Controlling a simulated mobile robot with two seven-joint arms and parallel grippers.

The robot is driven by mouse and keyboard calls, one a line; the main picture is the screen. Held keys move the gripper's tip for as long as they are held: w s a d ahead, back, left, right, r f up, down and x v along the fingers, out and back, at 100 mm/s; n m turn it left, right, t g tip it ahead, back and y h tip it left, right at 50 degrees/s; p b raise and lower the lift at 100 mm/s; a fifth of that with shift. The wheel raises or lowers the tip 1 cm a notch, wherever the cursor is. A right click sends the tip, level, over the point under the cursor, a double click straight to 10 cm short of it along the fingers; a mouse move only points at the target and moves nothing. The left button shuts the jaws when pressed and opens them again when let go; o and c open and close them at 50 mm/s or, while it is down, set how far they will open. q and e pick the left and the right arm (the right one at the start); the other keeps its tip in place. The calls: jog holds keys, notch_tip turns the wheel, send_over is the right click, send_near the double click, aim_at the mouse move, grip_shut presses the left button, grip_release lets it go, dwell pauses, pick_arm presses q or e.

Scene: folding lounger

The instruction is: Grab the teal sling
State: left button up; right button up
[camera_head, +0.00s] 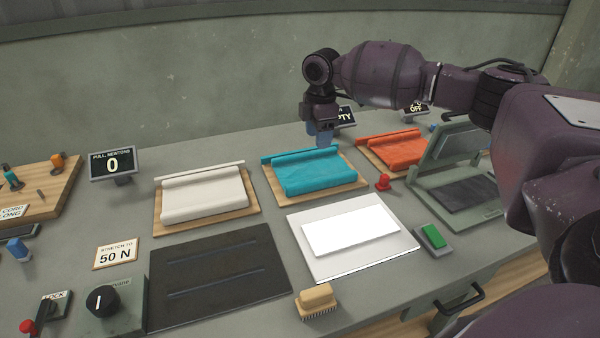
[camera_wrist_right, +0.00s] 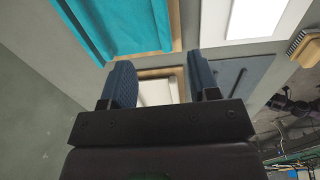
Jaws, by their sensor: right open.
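The teal sling (camera_head: 314,173) lies rolled and folded on a wooden board (camera_head: 357,184), between a cream sling and an orange sling. My right gripper (camera_head: 320,141) is above its back edge in the head view, fingers pointing down, apart from the sling as far as I can tell. In the right wrist view the teal sling (camera_wrist_right: 120,25) shows at the upper left, beyond the fingertips. The right gripper (camera_wrist_right: 162,80) is open with nothing between its blue fingers. My left gripper is not in view.
The cream sling (camera_head: 203,194) on its board is at left, the orange sling (camera_head: 396,150) at right. A display (camera_head: 112,163) reads 0. A dark mat (camera_head: 215,280) lies front left.

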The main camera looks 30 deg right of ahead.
notch_tip(320, 180, down, 3)
jog(key=b, duration=0.2)
send_over(316, 180)
jog(key=f, duration=0.5)
jog(key=shift+w+f, duration=0.25)
jog(key=shift+f, duration=0.6)
notch_tip(316, 180, down, 4)
jog(key=shift+s+f, duration=0.1)
jog(key=shift+s, duration=0.05)
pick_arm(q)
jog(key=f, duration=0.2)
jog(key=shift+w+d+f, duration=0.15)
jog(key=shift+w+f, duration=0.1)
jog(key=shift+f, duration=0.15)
